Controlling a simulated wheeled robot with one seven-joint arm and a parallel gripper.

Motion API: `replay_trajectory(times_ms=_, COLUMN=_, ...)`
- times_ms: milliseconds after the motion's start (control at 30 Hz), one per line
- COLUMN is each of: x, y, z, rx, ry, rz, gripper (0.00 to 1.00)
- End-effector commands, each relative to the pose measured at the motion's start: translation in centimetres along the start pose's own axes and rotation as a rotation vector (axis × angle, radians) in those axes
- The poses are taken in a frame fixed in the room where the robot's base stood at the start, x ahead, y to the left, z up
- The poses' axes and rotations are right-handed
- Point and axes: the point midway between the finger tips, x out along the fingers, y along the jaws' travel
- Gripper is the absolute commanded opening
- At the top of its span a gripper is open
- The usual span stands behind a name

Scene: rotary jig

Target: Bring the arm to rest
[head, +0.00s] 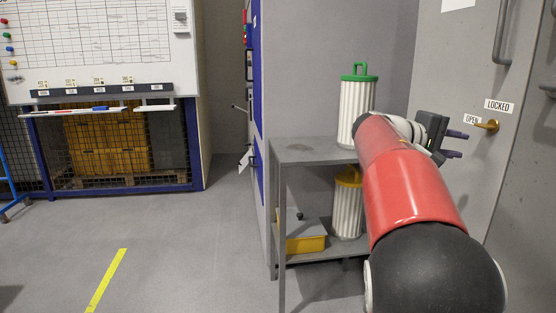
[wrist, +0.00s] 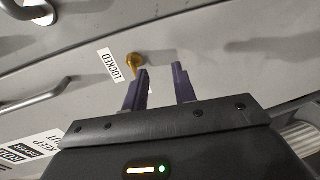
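My gripper (head: 459,144) is in front of the grey cabinet door at the right of the head view, with its two dark fingers pointing at the door. The wrist view shows the fingers apart with nothing between them (wrist: 162,75). A brass latch handle (head: 487,125) on the door lies just beyond them, its lever toward the "OPEN" label (head: 472,119); the "LOCKED" label (head: 499,106) is above. In the wrist view the handle (wrist: 135,62) shows near the left fingertip; I cannot tell whether they touch. My red arm reaches forward, outstretched.
A grey shelf unit (head: 300,152) stands left of my arm. It bears a green-capped white filter (head: 352,110), a yellow-capped filter (head: 346,205) and a yellow bin (head: 305,244). A door pull (head: 502,35) is above the latch.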

Motion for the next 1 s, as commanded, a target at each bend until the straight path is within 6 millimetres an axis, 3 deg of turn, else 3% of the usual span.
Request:
replay_trajectory(times_ms=67, x=0.4, y=-3.2, z=2.6, rx=0.041, ry=0.038, rz=-0.170, gripper=0.27)
replay_trajectory(times_ms=167, x=-1.3, y=-8.4, z=5.7, rx=0.104, ry=0.107, rz=-0.418, gripper=0.27)
replay_trajectory(times_ms=267, x=-4.9, y=-13.2, z=8.8, rx=0.169, ry=0.177, rz=-0.648, gripper=0.27)
replay_trajectory(times_ms=400, x=-11.6, y=-19.2, z=13.4, rx=0.253, ry=0.258, rz=-0.928, gripper=0.27)
replay_trajectory(times_ms=600, x=-20.4, y=-26.2, z=19.8, rx=0.355, ry=0.315, rz=-1.208, gripper=0.27)
replay_trajectory(times_ms=800, x=-24.4, y=-30.1, z=23.1, rx=0.413, ry=0.318, rz=-1.328, gripper=0.27)
replay_trajectory(times_ms=1000, x=-24.9, y=-30.8, z=23.6, rx=0.423, ry=0.314, rz=-1.348, gripper=0.27)
